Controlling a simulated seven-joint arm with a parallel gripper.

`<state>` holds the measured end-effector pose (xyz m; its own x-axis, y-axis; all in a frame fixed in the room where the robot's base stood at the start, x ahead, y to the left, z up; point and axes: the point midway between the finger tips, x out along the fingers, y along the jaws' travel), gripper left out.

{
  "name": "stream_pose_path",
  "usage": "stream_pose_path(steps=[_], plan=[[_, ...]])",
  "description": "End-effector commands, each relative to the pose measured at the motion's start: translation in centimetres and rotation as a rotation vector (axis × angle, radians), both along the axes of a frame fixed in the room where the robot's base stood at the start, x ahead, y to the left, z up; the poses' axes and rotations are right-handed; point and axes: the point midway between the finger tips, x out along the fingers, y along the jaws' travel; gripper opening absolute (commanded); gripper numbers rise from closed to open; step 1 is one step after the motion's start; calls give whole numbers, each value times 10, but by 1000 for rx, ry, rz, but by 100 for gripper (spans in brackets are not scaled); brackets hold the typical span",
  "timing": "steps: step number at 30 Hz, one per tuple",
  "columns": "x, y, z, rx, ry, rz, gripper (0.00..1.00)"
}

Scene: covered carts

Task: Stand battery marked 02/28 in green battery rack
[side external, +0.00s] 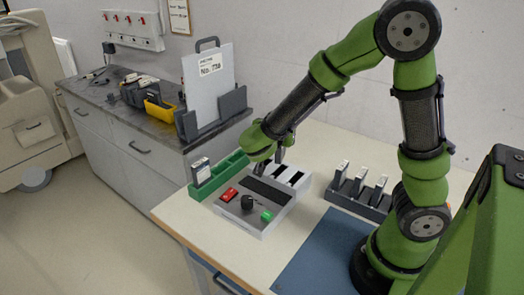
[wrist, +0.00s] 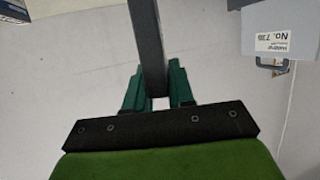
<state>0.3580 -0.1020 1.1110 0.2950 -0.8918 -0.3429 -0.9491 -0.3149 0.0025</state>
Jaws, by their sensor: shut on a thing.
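My gripper (side external: 279,158) is over the back of a grey device box (side external: 270,222), close to its top slots. In the wrist view my gripper (wrist: 159,88) is shut on a long dark grey bar (wrist: 148,40), probably a battery, which runs up between the green fingers. No 02/28 mark can be read on it. The green battery rack (side external: 229,168) stands left of the device, with one white-and-grey battery (side external: 200,170) upright at its near left end. The rest of the rack appears empty, and my gripper hides part of its far end.
A dark grey rack (side external: 345,201) holds several upright batteries to the right. The device has a red switch, black knob and green button. A blue mat (side external: 322,252) lies in front. A side counter (side external: 150,115) carries a yellow bin and a board marked No. 736.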

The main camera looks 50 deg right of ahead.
Motion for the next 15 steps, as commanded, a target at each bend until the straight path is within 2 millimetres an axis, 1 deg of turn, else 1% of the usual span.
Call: stream_pose_path(steps=[1,3,6,9,12,15], plan=[[16,10,7,3,-7,122,0],[39,27,19,2,-9,312,0],[62,53,46,0,-15,558,0],[73,77,74,0,-17,749,0],[75,95,101,-1,-17,885,0],[73,104,123,-1,-14,953,0]])
